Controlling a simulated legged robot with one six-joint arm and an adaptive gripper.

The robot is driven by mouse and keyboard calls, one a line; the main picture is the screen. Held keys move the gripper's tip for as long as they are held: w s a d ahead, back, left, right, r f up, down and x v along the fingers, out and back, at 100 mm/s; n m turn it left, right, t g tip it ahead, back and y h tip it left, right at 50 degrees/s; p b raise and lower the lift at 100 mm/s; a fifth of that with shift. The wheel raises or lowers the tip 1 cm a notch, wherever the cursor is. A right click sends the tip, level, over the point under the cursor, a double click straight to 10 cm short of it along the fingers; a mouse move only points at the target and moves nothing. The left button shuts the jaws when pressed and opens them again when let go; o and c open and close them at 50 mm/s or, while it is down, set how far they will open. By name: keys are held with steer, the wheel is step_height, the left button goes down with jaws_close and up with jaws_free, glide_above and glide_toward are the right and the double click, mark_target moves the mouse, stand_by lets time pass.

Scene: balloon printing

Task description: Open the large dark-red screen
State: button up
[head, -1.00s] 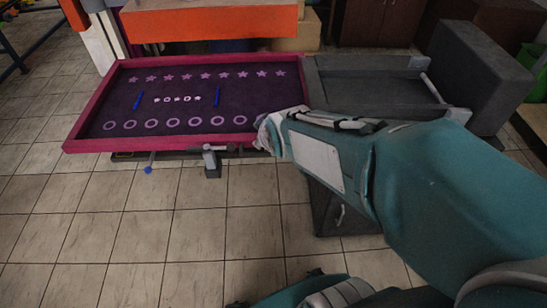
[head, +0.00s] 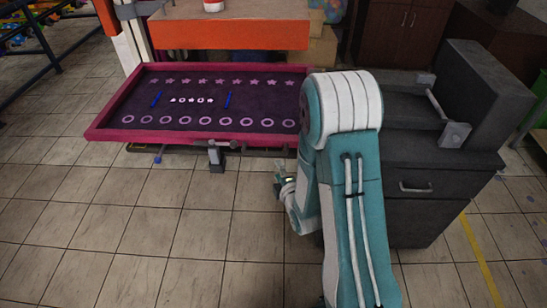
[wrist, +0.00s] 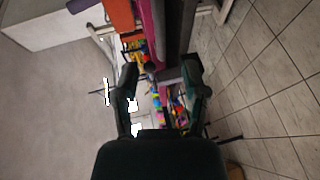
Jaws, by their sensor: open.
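The large dark-red screen (head: 190,136) is a framed panel with a dark purple mesh bearing stars and rings. It lies almost flat at the left of the head view; my arm covers its right end. In the wrist view, its reddish edge (wrist: 150,28) runs down beyond my fingers, sideways in the picture. My gripper (head: 284,184) is low, in front of the screen's right front corner. In the wrist view, my gripper (wrist: 160,80) has its fingers apart, with no object held between them. No contact with the screen shows.
A grey clamp-like fitting (head: 216,153) sits under the screen's front edge. A grey cabinet (head: 430,215) with a drawer handle stands to the right. An orange-fronted table (head: 230,35) is behind the screen. Open tiled floor (head: 130,240) lies in front.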

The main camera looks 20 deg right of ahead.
mark_target(267, 154)
steer(key=x, duration=1)
steer(key=shift+w+a+f, duration=0.1)
steer(key=shift+w, duration=0.2)
jaws_close()
